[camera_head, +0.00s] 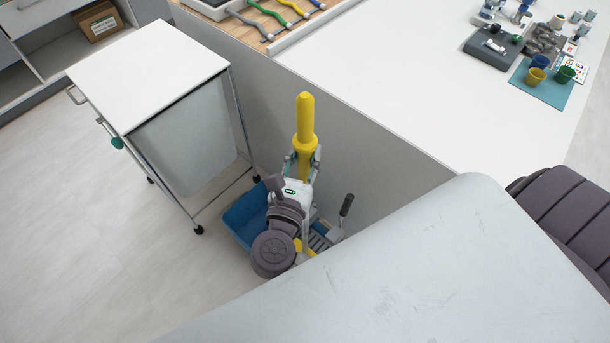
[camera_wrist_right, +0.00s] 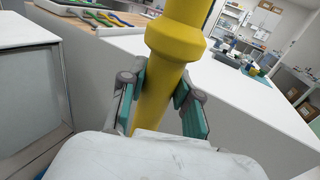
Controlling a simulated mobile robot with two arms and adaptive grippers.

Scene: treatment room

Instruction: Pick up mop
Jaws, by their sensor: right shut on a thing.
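The mop's yellow handle (camera_head: 305,120) stands upright beside the side panel of the white table. It also fills the top middle of the right wrist view (camera_wrist_right: 176,45). My right gripper (camera_head: 303,160) is shut on the handle just below its thicker collar. In the right wrist view its teal-padded fingers (camera_wrist_right: 162,95) lie on both sides of the handle. The mop's lower end is hidden behind my right arm. A blue bucket (camera_head: 245,215) with a grey wringer stands on the floor below my gripper. My left gripper is not in view.
A white-topped cart (camera_head: 150,70) on wheels stands close at the left. The long white table (camera_head: 390,80) runs along the right, with cups on a teal mat (camera_head: 542,85). A pale surface (camera_head: 420,270) covers the front right. Floor is free at the lower left.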

